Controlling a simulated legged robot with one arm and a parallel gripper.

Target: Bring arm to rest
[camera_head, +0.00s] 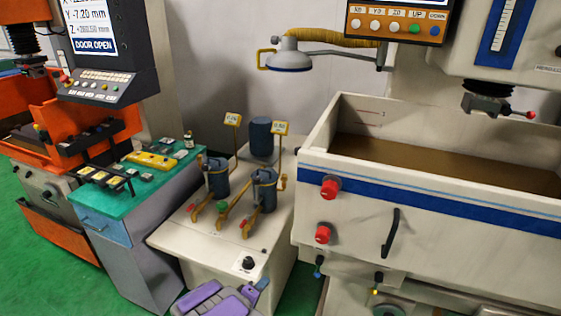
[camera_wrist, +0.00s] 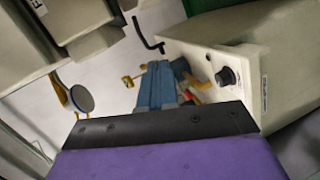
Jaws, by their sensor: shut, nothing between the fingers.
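My arm shows as purple links at the bottom edge of the head view, low in front of the white filter cabinet (camera_head: 205,240). The blue tip of my gripper (camera_head: 261,284) points toward the cabinet's lower front, near its black knob (camera_head: 249,263). In the wrist view my gripper (camera_wrist: 158,84) shows blue fingers beyond the black edge of the purple wrist. The fingers are together with nothing held. The black knob (camera_wrist: 226,77) and the cabinet front (camera_wrist: 275,85) are to their right. Most of the arm is outside the head view.
Two blue filter canisters (camera_head: 265,190) with yellow pipes stand on the cabinet. A white machine tank (camera_head: 435,215) with red knobs is at right, a teal-topped bench (camera_head: 150,180) at left. An orange machine (camera_head: 70,130) stands farther left. Green floor (camera_head: 35,265) is clear at lower left.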

